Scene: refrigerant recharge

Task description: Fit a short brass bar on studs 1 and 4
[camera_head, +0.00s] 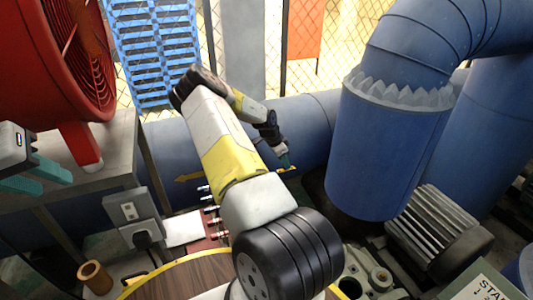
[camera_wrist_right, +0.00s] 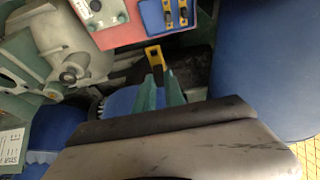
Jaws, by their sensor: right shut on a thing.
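My right gripper (camera_head: 285,160) is shut on a small brass bar (camera_head: 288,170), held in front of the big blue pipe. In the right wrist view the teal fingers (camera_wrist_right: 160,92) grip this bar (camera_wrist_right: 154,54), whose free end with a dark hole points up in the picture. A row of studs (camera_head: 214,220), some with red parts, stands on a reddish board left of my right arm; the arm hides part of the board, and I cannot read stud numbers. Two more brass bars (camera_wrist_right: 175,14) lie in a blue tray (camera_wrist_right: 150,18). My left gripper (camera_head: 35,177) is open and empty at the far left.
A red fan (camera_head: 65,60) stands on a grey bench (camera_head: 105,150). A grey switch box (camera_head: 130,210), a white sheet (camera_head: 183,228) and a brown cylinder (camera_head: 95,277) lie near the board. A blue duct (camera_head: 380,150) and finned motor (camera_head: 435,230) crowd the right.

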